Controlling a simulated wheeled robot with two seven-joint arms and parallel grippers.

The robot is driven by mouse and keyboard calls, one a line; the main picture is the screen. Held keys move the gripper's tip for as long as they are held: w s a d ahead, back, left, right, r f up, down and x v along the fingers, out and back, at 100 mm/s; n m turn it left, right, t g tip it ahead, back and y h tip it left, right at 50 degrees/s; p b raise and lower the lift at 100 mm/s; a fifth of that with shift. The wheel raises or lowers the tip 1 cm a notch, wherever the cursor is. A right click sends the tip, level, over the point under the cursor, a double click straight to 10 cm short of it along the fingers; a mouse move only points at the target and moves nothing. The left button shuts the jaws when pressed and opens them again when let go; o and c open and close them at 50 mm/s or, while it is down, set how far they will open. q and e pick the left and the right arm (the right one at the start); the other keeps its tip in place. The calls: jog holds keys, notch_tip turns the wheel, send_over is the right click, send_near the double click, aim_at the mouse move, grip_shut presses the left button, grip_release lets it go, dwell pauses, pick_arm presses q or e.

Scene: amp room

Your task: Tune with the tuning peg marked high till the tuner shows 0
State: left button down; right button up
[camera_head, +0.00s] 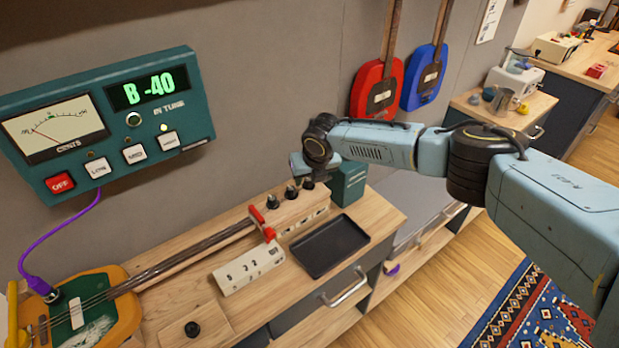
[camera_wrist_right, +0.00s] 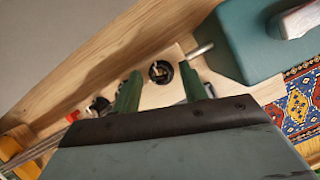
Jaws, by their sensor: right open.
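The tuner (camera_head: 100,115) on the wall at left reads "B -40" in green. Its needle dial (camera_head: 55,127) points left, and a lamp glows above the rightmost button (camera_head: 169,141). The wooden headstock (camera_head: 300,210) carries a row of dark pegs (camera_head: 291,192); their markings are too small to read. My right gripper (camera_head: 306,168) is over the far right end of that row. In the right wrist view its green fingers (camera_wrist_right: 160,88) are open, with the end peg (camera_wrist_right: 160,72) showing between and beyond them. I cannot tell whether they touch it. My left gripper is out of view.
A teal box (camera_head: 348,182) stands just right of the headstock, close to my gripper. A black tray (camera_head: 330,245) and a white labelled block (camera_head: 248,268) lie in front. The instrument body (camera_head: 108,310) is at lower left. Red and blue instruments (camera_head: 376,90) hang behind.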

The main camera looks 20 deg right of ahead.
jog(key=shift+f, duration=0.15)
grip_shut()
jog(key=shift+m, duration=0.3)
